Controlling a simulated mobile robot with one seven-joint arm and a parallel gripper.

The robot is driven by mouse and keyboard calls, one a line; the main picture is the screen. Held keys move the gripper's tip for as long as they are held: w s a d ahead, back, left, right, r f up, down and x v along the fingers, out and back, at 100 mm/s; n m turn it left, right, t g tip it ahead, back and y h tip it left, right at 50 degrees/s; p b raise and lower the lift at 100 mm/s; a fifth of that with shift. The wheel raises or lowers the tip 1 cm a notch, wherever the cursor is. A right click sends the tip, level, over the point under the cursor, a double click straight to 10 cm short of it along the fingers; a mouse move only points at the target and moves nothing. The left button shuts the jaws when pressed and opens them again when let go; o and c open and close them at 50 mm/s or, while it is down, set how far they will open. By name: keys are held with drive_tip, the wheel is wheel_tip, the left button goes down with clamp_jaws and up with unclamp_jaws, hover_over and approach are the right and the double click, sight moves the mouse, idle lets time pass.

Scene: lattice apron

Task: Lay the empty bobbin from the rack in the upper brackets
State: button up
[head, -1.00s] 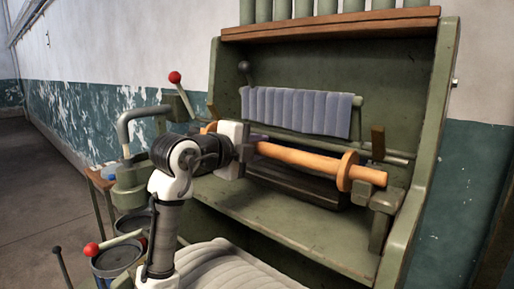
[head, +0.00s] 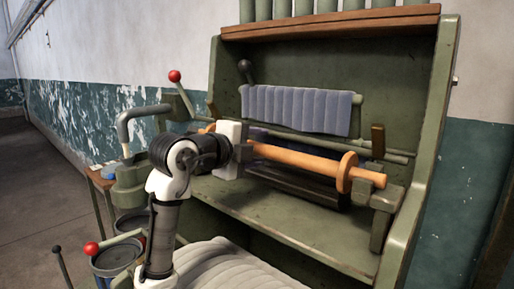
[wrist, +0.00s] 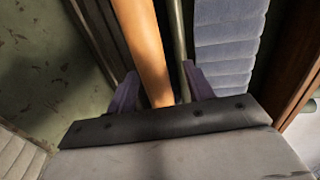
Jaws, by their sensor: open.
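The empty bobbin (head: 305,158), a bare orange wooden rod with a round flange near its right end, lies level across the green frame in the head view. Its right end is at the right bracket (head: 385,198); I cannot tell whether it is fully seated there. Its left end shows just beyond my arm, and the left bracket is mostly hidden. My gripper (wrist: 160,75) is open, with one purple finger on each side of the bobbin (wrist: 145,50) in the wrist view. Finger contact cannot be told.
A grey padded cloth (head: 296,111) hangs on a rail behind the bobbin. A dark roller (head: 300,182) lies below it. The green side wall (head: 432,140) stands close at right. A red-knobbed lever (head: 175,77) and pots (head: 118,258) are at left.

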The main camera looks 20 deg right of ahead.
drive_tip(key=b+v, duration=0.3)
drive_tip(key=v, duration=1)
drive_tip(key=shift+s+a+r, duration=0.1)
drive_tip(key=shift+a+r, duration=0.05)
drive_tip(key=shift+a, duration=0.05)
